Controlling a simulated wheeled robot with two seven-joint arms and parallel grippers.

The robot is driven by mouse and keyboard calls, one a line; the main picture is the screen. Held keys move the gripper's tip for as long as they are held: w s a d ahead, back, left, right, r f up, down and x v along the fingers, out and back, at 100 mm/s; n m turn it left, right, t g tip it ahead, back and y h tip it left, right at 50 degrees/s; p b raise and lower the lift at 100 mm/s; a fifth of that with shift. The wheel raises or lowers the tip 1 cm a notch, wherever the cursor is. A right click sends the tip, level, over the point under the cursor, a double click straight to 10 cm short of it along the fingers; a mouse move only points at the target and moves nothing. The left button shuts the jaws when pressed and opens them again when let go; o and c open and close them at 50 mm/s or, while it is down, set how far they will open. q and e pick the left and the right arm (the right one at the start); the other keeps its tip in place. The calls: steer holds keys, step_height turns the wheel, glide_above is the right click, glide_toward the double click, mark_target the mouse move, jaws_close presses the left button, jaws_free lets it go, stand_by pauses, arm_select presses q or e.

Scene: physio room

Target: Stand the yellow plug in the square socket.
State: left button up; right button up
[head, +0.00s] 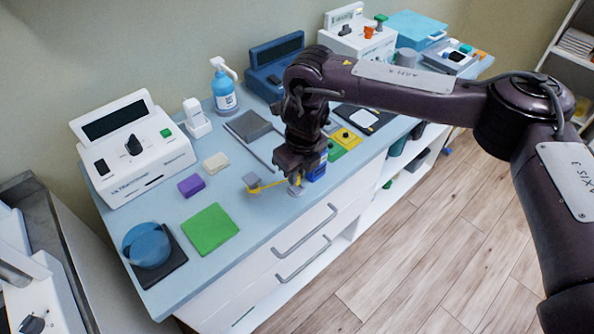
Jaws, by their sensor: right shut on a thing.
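My right gripper (296,181) points down over the front edge of the blue-grey counter (268,222). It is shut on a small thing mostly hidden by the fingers. A thin yellow piece (268,186) with a grey block (251,180) at its left end reaches to the fingertips; whether it is part of the held thing I cannot tell. A blue block (318,172) is just right of the fingers, partly hidden. A yellow square plate (345,138) with a dark centre lies behind and to the right; I cannot make out a square socket for certain. My left gripper is out of view.
A white device (132,150), a purple block (191,185), a cream block (216,163), a green mat (210,229) and a blue disc (148,245) occupy the left. Drawer handles (305,230) project in front.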

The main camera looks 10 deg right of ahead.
steer(key=shift+f+b, duration=0.8)
steer(key=shift+f, duration=0.35)
stand_by(0.9)
stand_by(0.4)
steer(key=o, duration=0.8)
steer(key=shift+o, duration=0.6)
steer(key=o, duration=0.4)
steer(key=shift+r, duration=0.1)
steer(key=shift+r+p, duration=2.35)
steer(key=shift+r, duration=1.1)
